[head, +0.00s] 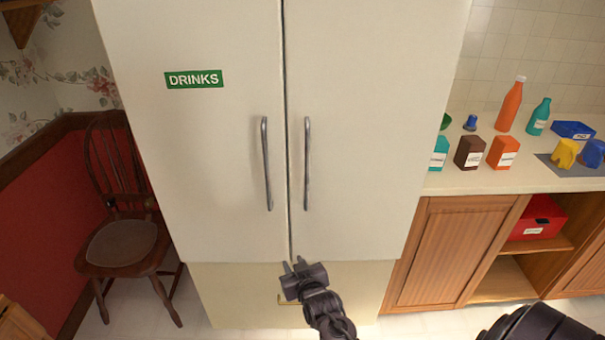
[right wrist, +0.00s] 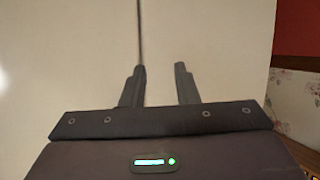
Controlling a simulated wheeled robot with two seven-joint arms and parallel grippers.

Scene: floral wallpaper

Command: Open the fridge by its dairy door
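The tall cream fridge has two closed doors side by side. The left door (head: 200,150) bears a green "DRINKS" sign (head: 194,79) and a vertical grey handle (head: 266,163) near the middle seam. The right door (head: 370,130) has a matching handle (head: 307,163); no dairy label shows on its visible part. My right gripper (head: 293,264) is below both handles, in front of the fridge's lower part, apart from the handles. In the right wrist view its fingers (right wrist: 160,75) are spread and empty, facing the pale door surface and dark seam. My left gripper is not in view.
A lower cream panel (head: 230,290) with a brass handle partly hidden by my gripper lies under the doors. A wooden chair (head: 122,243) stands close to the left. A counter (head: 460,182) with bottles and boxes adjoins the right side, above wooden cabinets (head: 455,250).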

